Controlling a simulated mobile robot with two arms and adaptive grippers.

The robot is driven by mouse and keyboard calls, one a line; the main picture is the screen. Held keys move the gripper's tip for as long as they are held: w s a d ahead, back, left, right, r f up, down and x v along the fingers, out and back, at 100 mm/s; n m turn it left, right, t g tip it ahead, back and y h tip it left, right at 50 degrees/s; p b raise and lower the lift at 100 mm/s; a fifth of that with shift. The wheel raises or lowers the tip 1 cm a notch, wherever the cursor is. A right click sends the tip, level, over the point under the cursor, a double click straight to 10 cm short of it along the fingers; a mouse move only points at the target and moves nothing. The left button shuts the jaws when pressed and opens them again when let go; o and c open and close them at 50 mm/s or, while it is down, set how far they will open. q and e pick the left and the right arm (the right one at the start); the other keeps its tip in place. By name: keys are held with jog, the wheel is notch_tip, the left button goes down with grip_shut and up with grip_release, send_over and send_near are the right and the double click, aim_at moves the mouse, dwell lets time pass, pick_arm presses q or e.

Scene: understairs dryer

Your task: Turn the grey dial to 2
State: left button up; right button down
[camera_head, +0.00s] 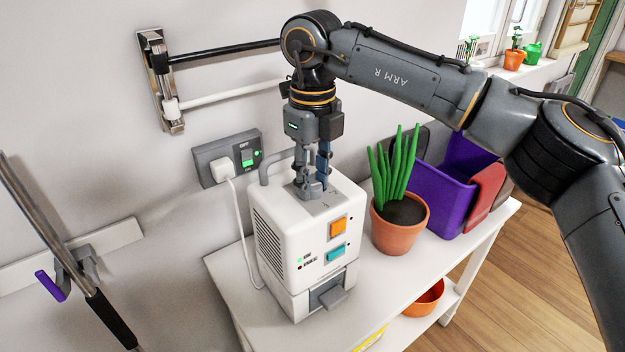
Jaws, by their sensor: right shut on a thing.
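A white box-shaped dryer unit (290,238) stands on a white shelf table. Its front has an orange button (338,227), a teal button (338,253) and small indicator lights. My right gripper (312,186) points straight down on its top face, with its fingers shut around the grey dial (309,190). The fingers hide most of the dial, and I cannot read which number it points to. My left gripper is not in view.
A potted plant (400,222) stands close right of the unit, with a purple bin (440,195) behind it. A wall socket (228,158) with a plugged white cable is at the left. A wall rail (225,97) passes behind my arm. An orange bowl (424,299) sits on the lower shelf.

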aim_at(313, 185)
jog(key=shift+f+m+b, duration=0.15)
jog(key=shift+m+b, duration=0.25)
jog(key=shift+m, duration=1.2)
jog(key=c, duration=1)
grip_release()
jog(key=shift+r, duration=0.25)
notch_tip(313, 185, up, 12)
jog(key=shift+f, duration=0.2)
